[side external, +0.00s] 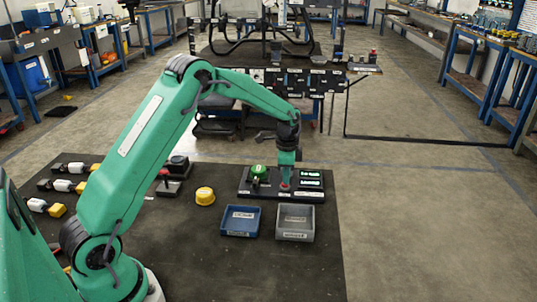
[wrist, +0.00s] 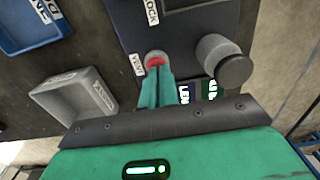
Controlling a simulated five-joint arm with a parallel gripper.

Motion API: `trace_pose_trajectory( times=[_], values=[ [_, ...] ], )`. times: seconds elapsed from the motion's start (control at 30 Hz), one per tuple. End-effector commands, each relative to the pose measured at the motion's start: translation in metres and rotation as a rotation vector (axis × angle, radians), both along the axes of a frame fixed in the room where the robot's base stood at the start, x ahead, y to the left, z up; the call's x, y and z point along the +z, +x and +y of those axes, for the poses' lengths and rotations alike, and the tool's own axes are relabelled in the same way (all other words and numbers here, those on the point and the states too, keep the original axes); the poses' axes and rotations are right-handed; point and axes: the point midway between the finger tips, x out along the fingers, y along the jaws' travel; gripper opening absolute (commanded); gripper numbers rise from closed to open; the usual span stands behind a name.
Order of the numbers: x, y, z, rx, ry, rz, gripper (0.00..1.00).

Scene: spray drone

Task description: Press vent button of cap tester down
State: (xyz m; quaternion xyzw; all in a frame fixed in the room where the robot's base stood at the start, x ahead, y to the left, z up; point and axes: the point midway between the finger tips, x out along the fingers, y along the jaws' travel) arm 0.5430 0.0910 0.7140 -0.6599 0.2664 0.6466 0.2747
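The cap tester (side external: 252,194) is a dark panel at the front of the scene in the side view, with a green round part (side external: 258,173) and two lit displays (side external: 311,179). Its red vent button (wrist: 155,61) sits in a pale round collar beside a "VENT" label (wrist: 137,64) in the wrist view. My gripper (wrist: 156,70) has its teal fingers together with nothing between them. The fingertips are right at the button and cover part of it. I cannot tell whether they touch it or how far it is pressed. In the side view my gripper (side external: 286,184) points down onto the tester.
A blue bin (side external: 240,221) and a grey bin (side external: 295,222) lie in front of the tester. A yellow cap (side external: 205,196) stands to its left. A grey post with a dark end (wrist: 226,62) rises close to the fingers. A "LOCK" label (wrist: 151,11) is nearby.

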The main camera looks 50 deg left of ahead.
Motion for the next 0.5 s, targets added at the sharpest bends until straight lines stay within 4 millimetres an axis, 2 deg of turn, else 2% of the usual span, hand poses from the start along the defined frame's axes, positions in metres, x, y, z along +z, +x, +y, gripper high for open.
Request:
trace_pose_trajectory(
  times=[0.03, 0.17, 0.5],
  values=[
    [-0.010, -0.006, -0.002, -0.001, -0.004, 0.025, 0.00],
    [0.001, -0.006, -0.001, -0.001, -0.004, 0.022, 0.00],
    [0.057, 0.000, 0.000, 0.000, 0.000, -0.001, 0.00]
  ],
)
